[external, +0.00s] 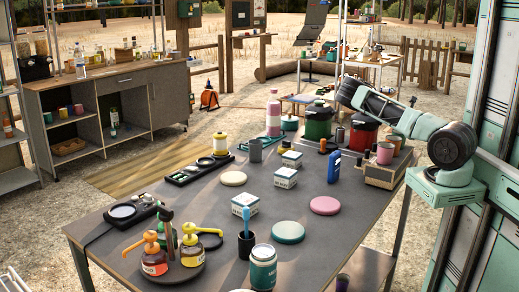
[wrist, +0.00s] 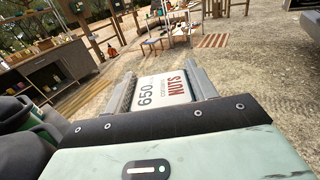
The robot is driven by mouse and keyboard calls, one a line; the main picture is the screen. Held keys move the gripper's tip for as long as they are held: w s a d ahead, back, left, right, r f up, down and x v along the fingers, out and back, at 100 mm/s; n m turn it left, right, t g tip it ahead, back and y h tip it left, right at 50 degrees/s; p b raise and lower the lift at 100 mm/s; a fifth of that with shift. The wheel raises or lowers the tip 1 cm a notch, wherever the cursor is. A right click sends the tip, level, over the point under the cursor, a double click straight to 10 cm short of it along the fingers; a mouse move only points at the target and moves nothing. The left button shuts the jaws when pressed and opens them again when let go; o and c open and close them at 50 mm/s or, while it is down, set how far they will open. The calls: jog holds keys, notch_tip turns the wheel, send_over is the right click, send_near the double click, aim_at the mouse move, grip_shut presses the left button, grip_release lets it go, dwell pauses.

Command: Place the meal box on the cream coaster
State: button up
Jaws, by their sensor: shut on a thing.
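My gripper (wrist: 163,84) is shut on a white box (wrist: 160,92) in the wrist view, one finger on each side. Its label reads "650" and "contains NUTS", so it looks like the meal box. In the external view my gripper (external: 347,90) is raised at the far right end of the table, over the pots; the held box cannot be made out there. The cream coaster (external: 233,178) lies flat on the table, left of the middle, with its top bare. My gripper is well apart from it, to its right and higher.
Small white-and-teal boxes (external: 285,177) stand on the grey table (external: 200,215) right of the cream coaster. A pink coaster (external: 325,205) and a teal coaster (external: 288,232) lie nearer.

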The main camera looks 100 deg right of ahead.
jog(key=w+r+m+g+y+p, duration=0.1)
jog(key=w+r+g+p, duration=0.1)
jog(key=w, duration=0.4)
jog(key=w+a+r+m+g+y+p, duration=0.1)
jog(key=w+r+m+g+p, duration=0.1)
jog(key=w, duration=0.4)
jog(key=w+r+m+g+y+p, duration=0.1)
jog(key=w+r+g+p, duration=0.1)
jog(key=w+r+p, duration=0.2)
jog(key=shift+w+a+r+m+g, duration=0.1)
jog(key=shift+w+r+m+g, duration=0.1)
jog(key=shift+w+r, duration=0.35)
jog(key=shift+w+a+r+m+g, duration=0.1)
jog(key=shift+w+r+m, duration=0.15)
jog(key=shift+w, duration=0.45)
jog(key=w+a+f+n+t, duration=0.1)
jog(key=w+a, duration=0.1)
jog(key=w, duration=1)
jog(key=n+t+h+b, duration=0.2)
jog(key=n+t+b, duration=0.3)
jog(key=n+t, duration=0.9)
send_over(240, 178)
notch_tip(240, 178, down, 16)
jog(key=m+t, duration=0.2)
jog(key=t, duration=0.1)
jog(key=shift+w+d+f+m, duration=0.15)
jog(key=shift+m, duration=0.2)
jog(key=o, duration=1.1)
jog(key=shift+c, duration=0.2)
